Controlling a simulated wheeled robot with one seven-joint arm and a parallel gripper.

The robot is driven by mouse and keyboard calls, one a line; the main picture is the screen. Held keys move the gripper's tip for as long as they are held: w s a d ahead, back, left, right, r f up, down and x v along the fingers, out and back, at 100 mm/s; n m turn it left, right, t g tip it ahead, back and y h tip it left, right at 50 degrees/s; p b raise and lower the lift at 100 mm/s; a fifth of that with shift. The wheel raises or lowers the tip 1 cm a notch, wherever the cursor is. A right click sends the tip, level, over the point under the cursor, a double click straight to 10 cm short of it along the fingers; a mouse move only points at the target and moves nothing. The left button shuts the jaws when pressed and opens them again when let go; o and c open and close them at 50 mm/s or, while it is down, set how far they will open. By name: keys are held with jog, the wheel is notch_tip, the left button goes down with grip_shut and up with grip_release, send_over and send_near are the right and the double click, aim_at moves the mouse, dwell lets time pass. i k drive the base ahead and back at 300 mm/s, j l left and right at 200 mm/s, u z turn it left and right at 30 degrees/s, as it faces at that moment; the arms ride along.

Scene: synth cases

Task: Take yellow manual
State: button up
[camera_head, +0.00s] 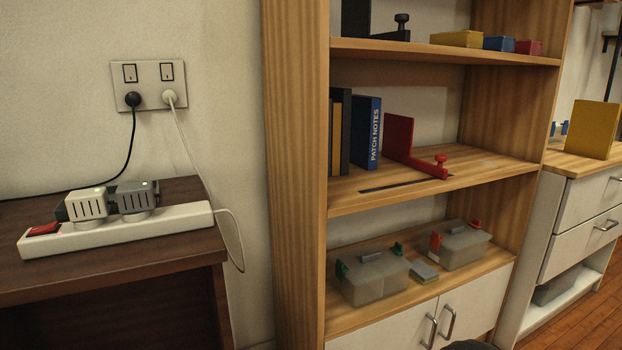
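A thin yellow book spine (343,132) stands upright on the middle shelf of the wooden bookcase, between dark books (333,138). A blue book marked "PATCH NOTES" (367,133) stands to its right. The yellow spine carries no title I can read, and its cover is hidden by its neighbours. A larger yellow upright panel or book (592,130) stands on the counter at the far right; I cannot tell which of the two is the manual. My gripper is not in view.
A red bookend (401,140) with a red knob stands right of the books, beside a dark slot. The shelf's right part is clear. Clear bins (372,283) sit below; small coloured boxes (456,39) sit above. A power strip (120,232) lies on the dark desk at left.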

aim_at(593, 126)
jog(key=z, duration=1.55)
jog(key=i+l, duration=0.25)
jog(key=i, duration=0.15)
jog(key=i+l+u, duration=0.15)
jog(key=i, duration=0.3)
jog(key=l, duration=0.1)
